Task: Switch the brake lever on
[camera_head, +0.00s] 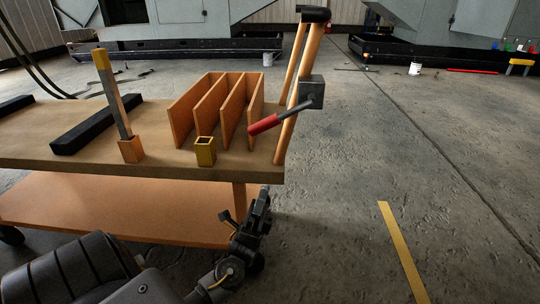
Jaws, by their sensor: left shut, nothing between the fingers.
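The brake lever (264,124) has a red grip on a dark rod. The rod runs up to the right into a grey box (312,92) on the cart's orange handle posts. The red grip points down and to the left, near the dividers. My left gripper (264,194) is dark, shut and empty. It is beside the cart's front right corner, lower in the picture than the lever and apart from it. My right gripper is out of view.
The cart's top (90,148) carries orange dividers (181,118), a small yellow box (205,152), an upright yellow-tipped post (116,97) and black bars (97,126). A lower orange shelf (110,205) is below. Open concrete floor with a yellow strip (403,250) is at right.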

